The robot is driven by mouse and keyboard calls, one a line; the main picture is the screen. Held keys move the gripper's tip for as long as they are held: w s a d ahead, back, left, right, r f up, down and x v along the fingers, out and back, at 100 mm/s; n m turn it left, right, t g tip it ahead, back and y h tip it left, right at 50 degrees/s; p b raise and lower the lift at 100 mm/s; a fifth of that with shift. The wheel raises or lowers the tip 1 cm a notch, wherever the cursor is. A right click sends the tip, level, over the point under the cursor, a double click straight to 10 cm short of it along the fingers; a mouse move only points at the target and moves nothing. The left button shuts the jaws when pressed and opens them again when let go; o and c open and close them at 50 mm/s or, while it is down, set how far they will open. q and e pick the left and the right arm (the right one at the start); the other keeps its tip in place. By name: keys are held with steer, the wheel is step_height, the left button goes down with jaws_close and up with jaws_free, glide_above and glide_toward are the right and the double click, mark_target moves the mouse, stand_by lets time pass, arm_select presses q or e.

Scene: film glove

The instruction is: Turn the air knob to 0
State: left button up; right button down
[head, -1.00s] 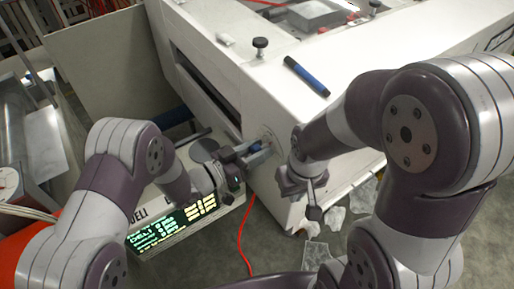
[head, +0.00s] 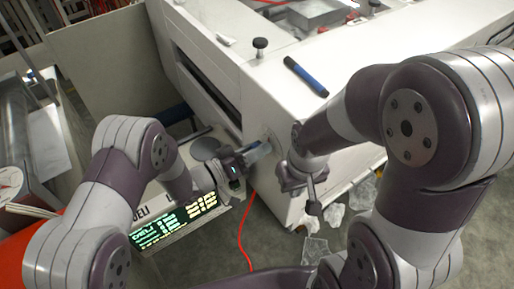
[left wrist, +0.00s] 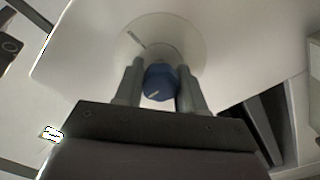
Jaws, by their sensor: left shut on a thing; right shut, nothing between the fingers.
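The air knob (left wrist: 160,83) is blue with a short white pointer line, on a round pale dial plate (left wrist: 178,27) that bears a dark mark at its upper left. In the left wrist view the knob sits between the two fingers of my left gripper (left wrist: 160,88), which is shut on it. The pointer line is towards the lower left of the knob in that view. In the head view my left gripper (head: 260,148) reaches the end face of the white machine (head: 270,105) and mostly hides the knob. My right gripper (head: 314,207) is shut and empty, in front of the machine's end.
A blue-black marker (head: 306,76) and a black screw knob (head: 260,47) are on the machine's top. A lit green display (head: 175,225) stands below my left arm. A red cable (head: 243,235) and crumpled clear film (head: 334,218) lie on the floor.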

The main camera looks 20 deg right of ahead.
arm_select(q)
steer(key=o, duration=1.1)
steer(key=shift+c, duration=0.2)
steer(key=shift+a, duration=0.35)
steer(key=b+v, duration=0.2)
steer(key=v, duration=1)
steer(key=shift+s, duration=0.1)
